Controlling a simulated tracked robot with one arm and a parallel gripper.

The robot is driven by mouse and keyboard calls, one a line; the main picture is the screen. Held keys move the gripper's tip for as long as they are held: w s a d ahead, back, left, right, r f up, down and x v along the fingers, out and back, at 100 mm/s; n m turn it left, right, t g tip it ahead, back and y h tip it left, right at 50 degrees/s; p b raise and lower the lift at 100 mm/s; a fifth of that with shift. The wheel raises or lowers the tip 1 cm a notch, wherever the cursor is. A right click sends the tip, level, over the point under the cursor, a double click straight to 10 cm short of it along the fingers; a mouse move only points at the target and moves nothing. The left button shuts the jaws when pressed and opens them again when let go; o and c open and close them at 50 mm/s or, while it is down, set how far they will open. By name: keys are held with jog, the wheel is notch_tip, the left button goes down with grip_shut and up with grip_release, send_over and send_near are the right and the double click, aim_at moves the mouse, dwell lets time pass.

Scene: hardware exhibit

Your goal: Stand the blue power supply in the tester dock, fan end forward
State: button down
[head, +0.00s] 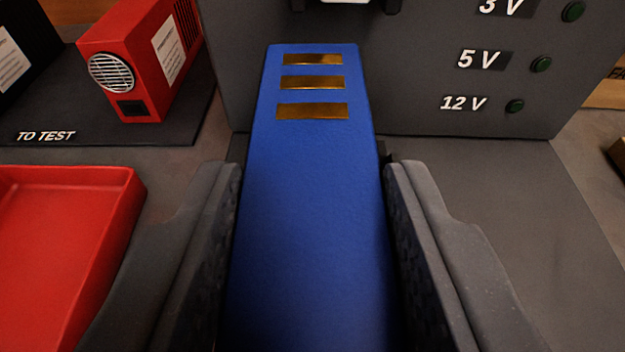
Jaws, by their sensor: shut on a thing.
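The blue power supply (310,200) lies between the fingers of my gripper (313,170), long side pointing away from me. My gripper is shut on it from left and right. Three brass contact strips cross its top face near the far end. No fan shows on the faces in view; its near end runs out of the bottom of the picture. The grey tester dock (440,115) stands just beyond, with labels 3 V, 5 V and 12 V beside green lamps. The far end of the supply overlaps the dock's front in the picture; I cannot tell whether they touch.
A red power supply (130,75) with a round fan grille stands on a dark mat marked TO TEST (100,140) at the upper left. A dark unit with a white label (15,60) is beside it. An empty red tray (60,240) is at the left. Grey surface lies clear at right.

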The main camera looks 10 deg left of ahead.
jog(key=shift+w+d+f, duration=0.25)
jog(key=shift+w+d, duration=0.25)
jog(key=shift+w, duration=0.25)
jog(key=shift+s, duration=0.1)
jog(key=c, duration=0.9)
grip_release()
jog(key=shift+p+v, duration=1.55)
jog(key=shift+v, duration=4.45)
jog(key=shift+a, duration=0.1)
